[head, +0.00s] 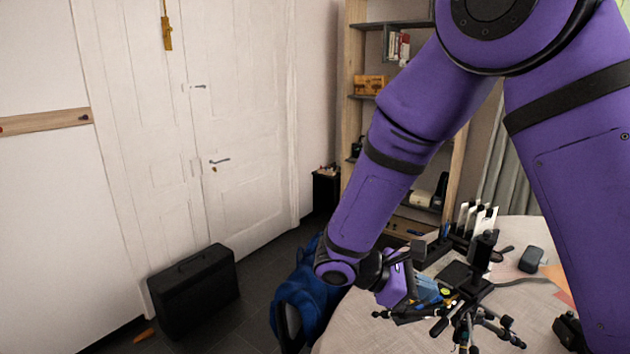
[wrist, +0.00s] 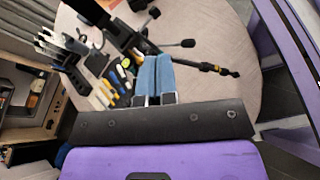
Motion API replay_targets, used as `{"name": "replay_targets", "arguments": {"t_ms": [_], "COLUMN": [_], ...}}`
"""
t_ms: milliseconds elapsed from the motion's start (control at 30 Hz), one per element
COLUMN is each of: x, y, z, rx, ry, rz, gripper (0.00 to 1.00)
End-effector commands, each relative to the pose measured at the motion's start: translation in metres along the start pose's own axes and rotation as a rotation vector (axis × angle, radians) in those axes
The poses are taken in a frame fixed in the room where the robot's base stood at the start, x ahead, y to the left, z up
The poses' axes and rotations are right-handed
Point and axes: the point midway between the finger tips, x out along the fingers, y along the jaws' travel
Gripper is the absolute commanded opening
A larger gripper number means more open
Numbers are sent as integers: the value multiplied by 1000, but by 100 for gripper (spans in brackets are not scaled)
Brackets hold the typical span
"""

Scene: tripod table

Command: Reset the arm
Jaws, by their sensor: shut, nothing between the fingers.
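My purple arm reaches down from the upper right in the head view. My gripper (head: 430,289) is low over the near part of the round pale table (head: 345,328). In the wrist view my gripper (wrist: 154,60) has its two blue fingers side by side, shut with nothing between them. A black tripod (head: 484,255) stands on the table just right of my gripper in the head view. Its legs also show around and beyond the fingertips in the wrist view. I cannot tell whether the fingers touch anything.
Several small tools (wrist: 108,92) lie close left of the fingers in the wrist view. A rack with white items (head: 474,217) and a dark mouse-like object (head: 531,259) are on the table. A blue bag (head: 300,295) and black case (head: 195,290) stand left. Floor between them is narrow.

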Motion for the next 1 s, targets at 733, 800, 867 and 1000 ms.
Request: {"name": "replay_targets", "arguments": {"t_ms": [733, 800, 867, 1000], "x": [32, 32, 33, 32], "y": [-47, -53, -58, -71], "z": [158, 169, 178, 199], "rx": [665, 733, 792, 932], "ry": [576, 631, 677, 790], "rz": [-493, -527, -554, -611], "gripper": [0, 0, 0, 0]}}
